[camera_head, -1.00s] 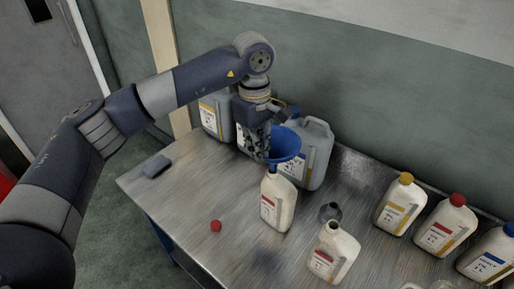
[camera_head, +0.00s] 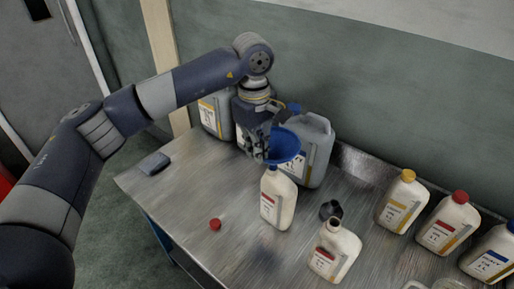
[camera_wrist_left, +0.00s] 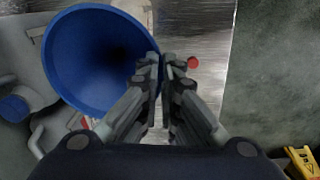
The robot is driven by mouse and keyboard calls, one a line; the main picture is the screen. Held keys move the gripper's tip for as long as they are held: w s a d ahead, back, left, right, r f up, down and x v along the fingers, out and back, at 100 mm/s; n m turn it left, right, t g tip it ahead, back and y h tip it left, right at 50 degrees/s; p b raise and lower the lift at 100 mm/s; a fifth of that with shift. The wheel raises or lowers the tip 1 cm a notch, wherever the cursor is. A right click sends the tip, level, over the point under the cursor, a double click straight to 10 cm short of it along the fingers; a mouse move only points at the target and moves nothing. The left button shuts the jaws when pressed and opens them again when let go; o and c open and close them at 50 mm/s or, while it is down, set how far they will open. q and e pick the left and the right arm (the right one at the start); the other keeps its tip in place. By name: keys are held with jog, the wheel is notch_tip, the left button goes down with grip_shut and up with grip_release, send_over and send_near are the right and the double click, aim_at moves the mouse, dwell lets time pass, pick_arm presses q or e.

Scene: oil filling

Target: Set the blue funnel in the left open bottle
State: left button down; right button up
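The blue funnel (camera_head: 285,147) is wide and conical, with its mouth up. My right gripper is not in view.
Another open white bottle (camera_head: 334,252) stands to the right, by a small dark funnel-like object (camera_head: 330,210). Capped bottles (camera_head: 448,224) line the right side. A large grey jug (camera_head: 314,150) stands behind the blue funnel. A red cap (camera_head: 215,224) and grey block (camera_head: 155,163) lie left.

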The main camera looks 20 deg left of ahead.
pick_arm(q)
jog(key=shift+f, duration=0.2)
jog(key=shift+f+b, duration=0.25)
jog(key=shift+b, duration=0.2)
jog(key=shift+f+b, duration=0.35)
jog(key=shift+f, duration=0.05)
jog(key=c, duration=1.7)
grip_release()
jog(key=shift+r, duration=0.15)
notch_tip(320, 180, up, 12)
jog(key=shift+s+a+f, duration=0.1)
jog(key=shift+s+a, duration=0.05)
